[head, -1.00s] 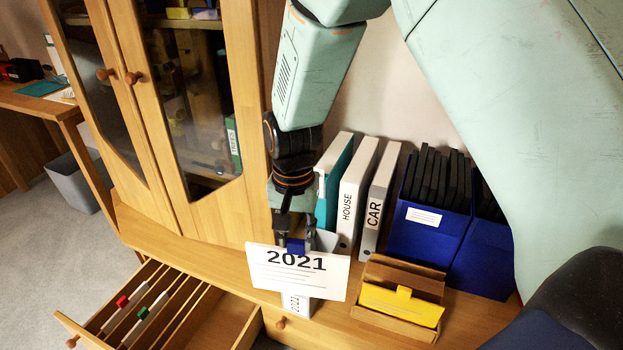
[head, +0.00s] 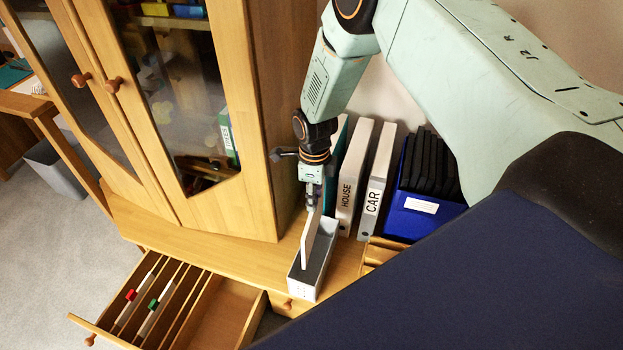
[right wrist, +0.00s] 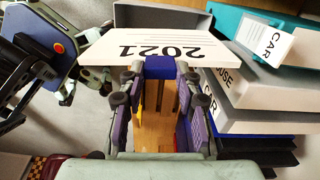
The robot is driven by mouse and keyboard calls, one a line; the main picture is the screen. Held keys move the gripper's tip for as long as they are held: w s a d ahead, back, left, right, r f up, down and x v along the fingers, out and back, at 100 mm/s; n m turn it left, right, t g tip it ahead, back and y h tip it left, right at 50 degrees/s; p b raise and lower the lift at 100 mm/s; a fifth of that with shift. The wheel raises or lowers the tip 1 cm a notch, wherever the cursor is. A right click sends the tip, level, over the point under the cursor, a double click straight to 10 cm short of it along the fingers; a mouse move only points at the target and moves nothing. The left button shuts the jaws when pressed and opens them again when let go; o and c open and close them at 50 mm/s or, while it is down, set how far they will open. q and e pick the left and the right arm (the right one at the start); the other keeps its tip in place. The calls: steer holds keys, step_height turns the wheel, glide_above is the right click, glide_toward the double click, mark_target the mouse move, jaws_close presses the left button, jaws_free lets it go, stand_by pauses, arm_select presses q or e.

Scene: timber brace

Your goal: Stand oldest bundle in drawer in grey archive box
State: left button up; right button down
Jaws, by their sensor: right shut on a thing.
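The grey archive box (head: 325,262) stands on the low wooden counter, left of the binders. My right gripper (head: 312,205) is shut on the blue clip of a white bundle (head: 308,242) marked 2021. The bundle is upright, nearly edge-on in the head view, at the box's opening. I cannot tell how far its lower edge is inside. In the right wrist view the bundle (right wrist: 165,48) shows its 2021 face upside down, with the blue clip between the fingers. The open drawer (head: 225,312) holds bundles with a red tab (head: 130,295) and a green tab (head: 153,304).
Grey HOUSE (head: 347,185) and CAR (head: 374,190) binders stand close right of the box. A blue holder (head: 415,215) with black folders stands further right. A glass-doored cabinet (head: 190,110) rises at left. My dark blue body part covers the lower right.

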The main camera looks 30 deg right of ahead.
steer(key=shift+w+d+m, duration=0.25)
steer(key=shift+m, duration=0.25)
steer(key=shift+s+d, duration=0.1)
steer(key=shift+s, duration=0.2)
arm_select(q)
steer(key=shift+w+r, duration=0.3)
steer(key=shift+r, duration=0.05)
steer(key=shift+w, duration=0.1)
arm_select(e)
steer(key=shift+w, duration=0.1)
